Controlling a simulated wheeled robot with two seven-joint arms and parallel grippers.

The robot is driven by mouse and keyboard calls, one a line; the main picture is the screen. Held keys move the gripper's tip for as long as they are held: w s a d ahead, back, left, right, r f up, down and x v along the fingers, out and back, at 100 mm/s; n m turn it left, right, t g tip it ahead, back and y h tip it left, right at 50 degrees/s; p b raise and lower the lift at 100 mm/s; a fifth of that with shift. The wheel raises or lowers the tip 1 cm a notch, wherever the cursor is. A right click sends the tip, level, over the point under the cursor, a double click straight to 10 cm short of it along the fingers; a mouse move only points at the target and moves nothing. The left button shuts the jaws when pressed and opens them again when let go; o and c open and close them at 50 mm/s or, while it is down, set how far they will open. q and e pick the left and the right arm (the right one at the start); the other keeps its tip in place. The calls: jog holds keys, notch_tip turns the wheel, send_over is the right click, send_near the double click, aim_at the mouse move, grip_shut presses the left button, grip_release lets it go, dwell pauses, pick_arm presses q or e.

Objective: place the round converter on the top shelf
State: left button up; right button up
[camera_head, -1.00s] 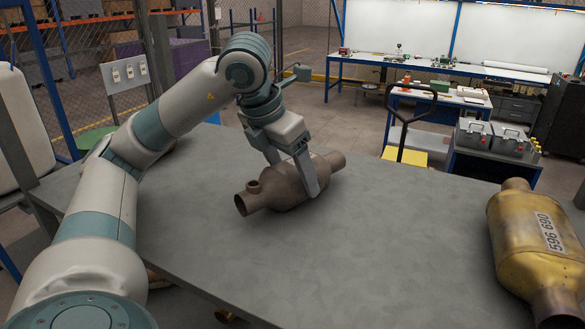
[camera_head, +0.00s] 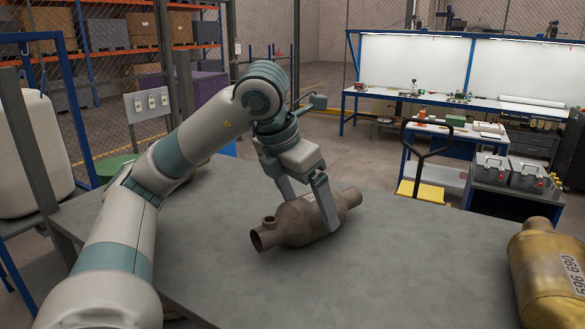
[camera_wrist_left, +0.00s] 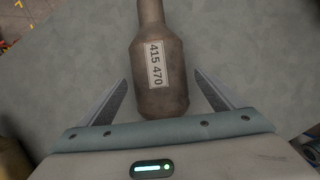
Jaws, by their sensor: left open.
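A brown metal converter (camera_head: 300,222) with a rounded body and narrow pipe ends lies on the grey table; its label reads 415 470 in the left wrist view (camera_wrist_left: 160,90). My left gripper (camera_head: 307,196) is above it, open, with one finger on each side of the body. In the left wrist view the fingers (camera_wrist_left: 161,78) show clear gaps to the body. A gold converter (camera_head: 548,265) labelled 596 690 lies at the right edge, partly cut off. I cannot tell which shelf is meant. My right gripper is not in view.
The grey table (camera_head: 420,260) is bare between the two converters. Orange-beamed racks (camera_head: 130,55) stand at the back left. Parts of brownish objects show at the wrist view's lower edges.

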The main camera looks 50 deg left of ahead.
pick_arm(q)
jog(key=p+v, duration=0.1)
jog(key=v, duration=0.7)
jog(key=shift+r, duration=0.3)
jog(key=shift+p+v, duration=0.45)
jog(key=shift+v, duration=0.5)
